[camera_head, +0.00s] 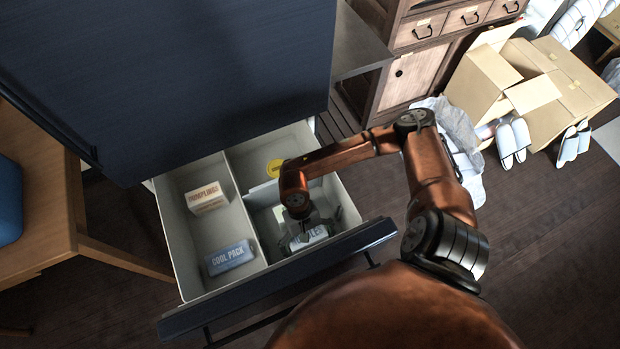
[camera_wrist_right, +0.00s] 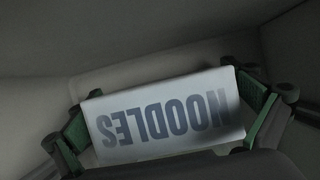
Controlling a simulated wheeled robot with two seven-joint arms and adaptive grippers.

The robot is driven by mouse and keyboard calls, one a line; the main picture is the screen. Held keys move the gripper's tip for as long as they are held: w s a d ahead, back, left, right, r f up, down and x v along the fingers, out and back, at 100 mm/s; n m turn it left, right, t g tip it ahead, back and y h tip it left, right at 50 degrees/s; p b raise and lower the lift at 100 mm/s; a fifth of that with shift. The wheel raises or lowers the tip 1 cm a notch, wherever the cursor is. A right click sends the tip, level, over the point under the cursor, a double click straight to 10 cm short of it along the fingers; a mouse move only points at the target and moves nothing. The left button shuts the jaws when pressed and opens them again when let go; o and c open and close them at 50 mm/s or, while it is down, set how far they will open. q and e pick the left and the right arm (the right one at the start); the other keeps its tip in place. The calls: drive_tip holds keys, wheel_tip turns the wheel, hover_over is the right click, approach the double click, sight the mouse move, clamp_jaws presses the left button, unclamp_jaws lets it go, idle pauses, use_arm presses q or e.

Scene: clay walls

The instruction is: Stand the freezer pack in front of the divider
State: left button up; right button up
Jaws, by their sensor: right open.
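The freezer pack is likely the blue-grey box marked COOL PACK (camera_head: 231,257), in the left compartment of the open drawer near its front. A long pale divider (camera_head: 241,204) splits the drawer into left and right compartments. A shorter pale panel (camera_head: 263,194) crosses the right compartment. My right gripper (camera_head: 306,228) is down in the right compartment's front part. Its open fingers (camera_wrist_right: 168,120) stand either side of a white NOODLES pack (camera_wrist_right: 165,115); I cannot tell whether the pads touch it. The pack is partly hidden by the gripper in the head view (camera_head: 311,237). My left gripper is out of view.
A white DUMPLINGS box (camera_head: 207,198) stands behind the cool pack in the left compartment. A yellow round item (camera_head: 274,168) is at the back of the right compartment. The dark drawer front (camera_head: 280,281) and the big dark cabinet door (camera_head: 170,80) bound the space.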

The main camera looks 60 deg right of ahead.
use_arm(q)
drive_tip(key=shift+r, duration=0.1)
use_arm(e)
drive_tip(key=shift+r, duration=0.1)
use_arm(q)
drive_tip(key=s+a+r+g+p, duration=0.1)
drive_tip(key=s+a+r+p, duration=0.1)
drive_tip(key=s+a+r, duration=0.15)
use_arm(e)
drive_tip(key=v, duration=0.5)
drive_tip(key=shift+w+r, duration=0.1)
drive_tip(key=shift+r, duration=0.15)
use_arm(q)
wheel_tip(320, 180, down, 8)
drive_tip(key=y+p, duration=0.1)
drive_tip(key=p, duration=0.1)
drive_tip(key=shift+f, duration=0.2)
use_arm(e)
drive_tip(key=v, duration=0.6)
drive_tip(key=shift+d+r, duration=0.1)
drive_tip(key=shift+r, duration=0.1)
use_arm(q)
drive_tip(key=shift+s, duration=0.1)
